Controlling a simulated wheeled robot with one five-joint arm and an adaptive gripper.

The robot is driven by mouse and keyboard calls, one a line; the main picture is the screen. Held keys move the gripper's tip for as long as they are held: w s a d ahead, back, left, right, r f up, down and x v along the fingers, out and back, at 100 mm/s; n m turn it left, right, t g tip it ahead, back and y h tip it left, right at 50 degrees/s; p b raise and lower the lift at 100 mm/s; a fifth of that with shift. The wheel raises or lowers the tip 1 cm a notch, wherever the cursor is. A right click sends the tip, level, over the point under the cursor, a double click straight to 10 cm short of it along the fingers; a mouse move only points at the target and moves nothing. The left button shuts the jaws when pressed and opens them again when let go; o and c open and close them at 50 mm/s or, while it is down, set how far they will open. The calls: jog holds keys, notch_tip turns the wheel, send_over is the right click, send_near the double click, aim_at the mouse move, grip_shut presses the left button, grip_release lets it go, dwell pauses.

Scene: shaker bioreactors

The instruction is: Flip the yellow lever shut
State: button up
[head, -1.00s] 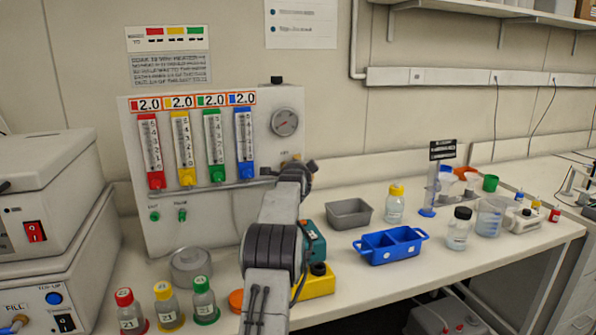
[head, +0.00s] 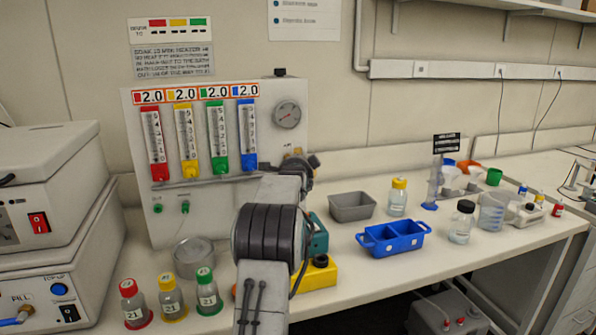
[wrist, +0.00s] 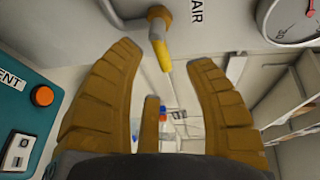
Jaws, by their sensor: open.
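The yellow lever (wrist: 161,48) shows at the top middle of the wrist view, on a brass-coloured fitting (wrist: 158,13) beside the "AIR" label. It points away from the fitting, down the picture. My gripper (wrist: 165,56) is open, with its brown fingers spread on either side of the lever's line of sight. No finger visibly touches the lever. In the head view my gripper (head: 312,163) is in front of the lower right edge of the flowmeter panel (head: 140,130). My arm and gripper hide the lever there.
A round gauge (head: 287,114) sits on the panel just above my gripper. A teal device (head: 318,238) and a yellow block (head: 320,274) are right beside my arm. A grey bin (head: 352,207) and a blue tray (head: 392,240) stand to the right. Capped bottles (head: 172,300) stand at the left front.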

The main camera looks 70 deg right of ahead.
jog(key=v, duration=0.7)
jog(key=shift+a, duration=0.2)
jog(key=shift+s, duration=0.1)
dwell(0.7)
